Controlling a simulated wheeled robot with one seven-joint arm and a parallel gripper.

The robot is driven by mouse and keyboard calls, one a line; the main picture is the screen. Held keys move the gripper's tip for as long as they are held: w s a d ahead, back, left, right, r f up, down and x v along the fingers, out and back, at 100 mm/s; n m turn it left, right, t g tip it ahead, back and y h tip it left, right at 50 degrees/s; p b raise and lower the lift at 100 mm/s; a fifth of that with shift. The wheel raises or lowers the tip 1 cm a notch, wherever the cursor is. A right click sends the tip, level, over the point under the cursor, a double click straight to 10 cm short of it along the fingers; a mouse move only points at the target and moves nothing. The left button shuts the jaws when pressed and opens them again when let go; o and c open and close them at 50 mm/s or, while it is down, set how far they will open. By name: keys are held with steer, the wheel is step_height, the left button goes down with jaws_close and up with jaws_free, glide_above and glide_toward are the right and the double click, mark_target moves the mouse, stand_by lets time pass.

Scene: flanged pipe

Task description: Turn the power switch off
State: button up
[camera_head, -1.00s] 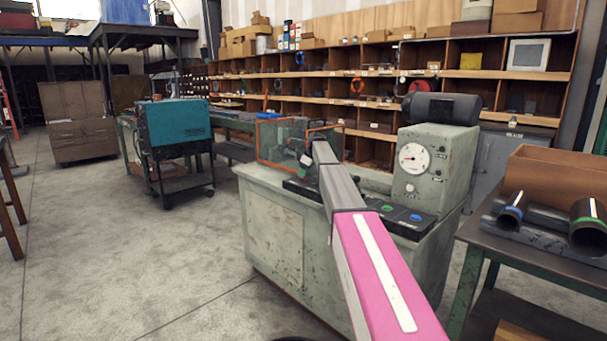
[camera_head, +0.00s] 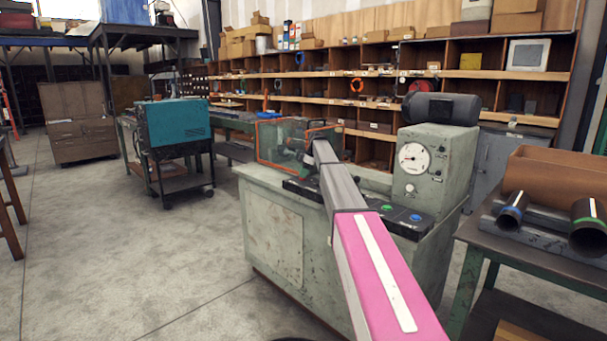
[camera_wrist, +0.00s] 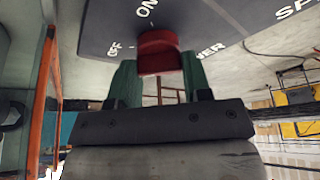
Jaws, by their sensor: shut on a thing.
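The power switch is a red knob (camera_wrist: 158,52) on a dark grey panel (camera_wrist: 215,25) in the wrist view. White "ON" and "OFF" labels show above and to the left of it, and part of the word "POWER" to the right. My gripper (camera_wrist: 158,72) is shut on the knob, with one green finger on each side. I cannot tell which label the knob points at. In the head view, my arm reaches to the machine's left end, where the gripper and knob are too small and covered to make out.
The pale green machine (camera_head: 275,235) has a clear guard with an orange frame (camera_head: 272,142) near my arm's end; its orange edge also shows in the wrist view (camera_wrist: 45,100). A gauge box (camera_head: 430,165) and green and blue buttons sit right. A pipe table (camera_head: 540,245) stands far right.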

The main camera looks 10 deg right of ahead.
steer(key=o, duration=0.9)
steer(key=v, duration=1.1)
steer(key=shift+f, duration=0.1)
